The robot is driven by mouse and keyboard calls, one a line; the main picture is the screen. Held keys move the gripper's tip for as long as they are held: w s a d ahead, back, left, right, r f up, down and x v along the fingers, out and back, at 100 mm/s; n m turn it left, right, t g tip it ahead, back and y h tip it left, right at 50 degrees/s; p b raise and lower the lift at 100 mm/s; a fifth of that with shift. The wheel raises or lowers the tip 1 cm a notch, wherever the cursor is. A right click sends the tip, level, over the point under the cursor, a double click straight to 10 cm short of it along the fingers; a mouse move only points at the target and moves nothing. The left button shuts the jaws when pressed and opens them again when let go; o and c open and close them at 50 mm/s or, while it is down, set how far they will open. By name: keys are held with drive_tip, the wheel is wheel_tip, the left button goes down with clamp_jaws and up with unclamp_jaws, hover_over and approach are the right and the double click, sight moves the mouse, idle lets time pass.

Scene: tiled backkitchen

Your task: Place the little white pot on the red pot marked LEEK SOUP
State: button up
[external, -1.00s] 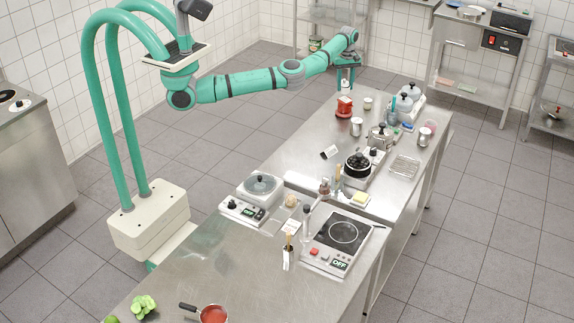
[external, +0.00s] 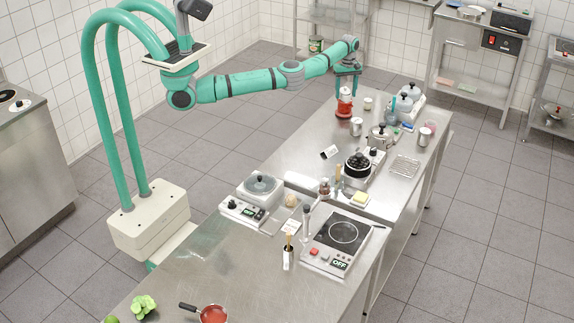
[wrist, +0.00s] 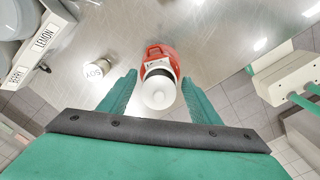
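The red pot (external: 344,107) stands near the far left edge of the far steel table; its handle shows in the wrist view (wrist: 153,50), its LEEK SOUP label is not readable. The little white pot (wrist: 159,92), with a round white top and a dark band, appears over the red pot in the wrist view. Whether it rests fully on the red pot is hard to tell. My gripper (wrist: 160,82) points down with its fingers on either side of the white pot, a gap showing on both sides. It also shows above the red pot in the external view (external: 347,88).
A small jar marked SOY (wrist: 98,68) stands close left of my gripper in the wrist view. A black pot (external: 357,163) on a burner and a wire rack (external: 405,166) stand nearer the camera.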

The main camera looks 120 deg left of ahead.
wheel_tip(320, 180, up, 12)
drive_tip(key=shift+r, duration=0.15)
idle(0.7)
idle(0.4)
